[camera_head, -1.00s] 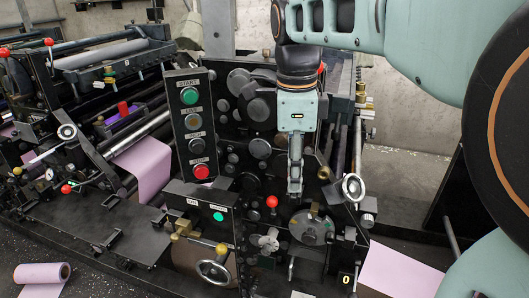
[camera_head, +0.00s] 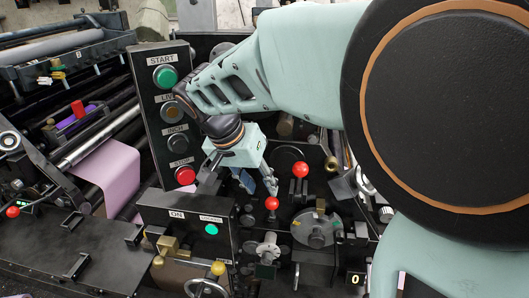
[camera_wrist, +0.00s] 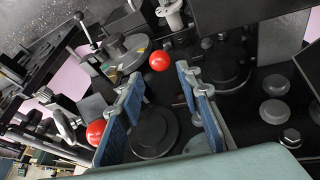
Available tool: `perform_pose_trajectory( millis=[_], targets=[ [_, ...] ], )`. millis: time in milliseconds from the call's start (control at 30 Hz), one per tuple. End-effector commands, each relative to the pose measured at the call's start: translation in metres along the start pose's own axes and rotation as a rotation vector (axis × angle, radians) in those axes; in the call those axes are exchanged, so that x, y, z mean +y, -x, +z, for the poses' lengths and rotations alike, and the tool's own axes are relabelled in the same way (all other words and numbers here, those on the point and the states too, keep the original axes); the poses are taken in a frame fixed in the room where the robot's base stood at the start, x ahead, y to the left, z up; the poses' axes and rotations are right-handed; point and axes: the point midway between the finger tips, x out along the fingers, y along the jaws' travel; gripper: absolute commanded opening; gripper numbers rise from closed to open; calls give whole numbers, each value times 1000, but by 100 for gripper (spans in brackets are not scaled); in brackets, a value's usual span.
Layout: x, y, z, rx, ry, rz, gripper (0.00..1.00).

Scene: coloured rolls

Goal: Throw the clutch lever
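Two red ball-topped levers stand on the black machine. The lower red knob (camera_head: 271,203) is just beyond my fingertips, and the upper red knob (camera_head: 300,170) is to their right. No readable label shows which is the clutch lever. My gripper (camera_head: 259,187) points down and is open, with nothing held. In the wrist view, one red knob (camera_wrist: 159,60) lies just past the gap between the fingertips (camera_wrist: 163,79), with no clear contact. The other red knob (camera_wrist: 97,132) is outside the left finger. The knobs' stems are mostly hidden.
The button panel (camera_head: 172,115) with START, INCH and STOP stands close left of my wrist. A lower box (camera_head: 185,214) with an ON label and green light is left of the knobs. A dial disc (camera_head: 314,228) and handwheel (camera_head: 207,289) sit nearby.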

Motion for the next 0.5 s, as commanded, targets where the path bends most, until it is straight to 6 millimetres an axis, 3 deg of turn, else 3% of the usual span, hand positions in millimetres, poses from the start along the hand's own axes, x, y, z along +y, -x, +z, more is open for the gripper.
perform_pose_trajectory(
  millis=[300,500],
  targets=[
    [1,-61,2,-5,-3,3,32],
    [1,-86,1,-4,-4,2,32]
  ],
)
